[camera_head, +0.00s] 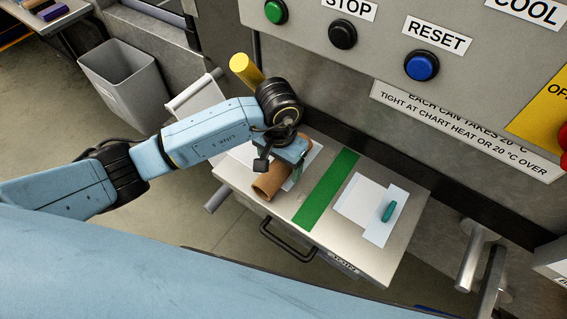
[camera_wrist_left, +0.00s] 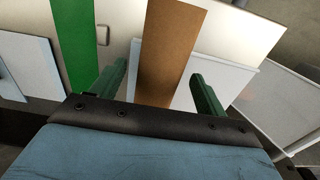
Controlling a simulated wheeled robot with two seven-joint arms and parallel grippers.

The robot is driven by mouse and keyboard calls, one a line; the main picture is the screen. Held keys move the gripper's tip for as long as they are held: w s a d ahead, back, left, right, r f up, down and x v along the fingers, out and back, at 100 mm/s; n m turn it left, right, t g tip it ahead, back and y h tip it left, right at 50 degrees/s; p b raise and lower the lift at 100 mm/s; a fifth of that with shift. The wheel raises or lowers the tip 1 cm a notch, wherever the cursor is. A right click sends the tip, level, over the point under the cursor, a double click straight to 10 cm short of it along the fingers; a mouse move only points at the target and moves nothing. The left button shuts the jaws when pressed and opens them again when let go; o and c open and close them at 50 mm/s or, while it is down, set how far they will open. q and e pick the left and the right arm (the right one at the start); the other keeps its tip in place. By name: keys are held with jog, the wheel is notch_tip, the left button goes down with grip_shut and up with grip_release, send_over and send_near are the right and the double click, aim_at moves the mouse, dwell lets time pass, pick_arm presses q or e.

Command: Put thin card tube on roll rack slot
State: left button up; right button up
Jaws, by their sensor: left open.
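The thin card tube (camera_head: 268,186) is brown and lies on the left part of the pale worktop, partly hidden under my left gripper (camera_head: 291,160). In the left wrist view the tube (camera_wrist_left: 170,45) runs between the two green fingers of my left gripper (camera_wrist_left: 158,75). The gripper is open, with a visible gap on both sides of the tube. I cannot tell how far the fingertips reach down. A pale frame with a white roller (camera_head: 193,91) stands left of the worktop; I cannot tell whether it is the roll rack. My right gripper is out of view.
The worktop (camera_head: 232,180) has a green stripe (camera_head: 327,188) and white sheets, with a small teal object (camera_head: 389,211) at right. A control panel (camera_head: 300,42) with buttons rises behind. A yellow cylinder (camera_head: 245,70) stands behind my wrist. A grey bin (camera_head: 130,85) is at left.

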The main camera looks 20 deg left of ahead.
pick_arm(q)
jog(key=shift+c, duration=0.3)
jog(key=c, duration=1.1)
jog(key=shift+r, duration=0.15)
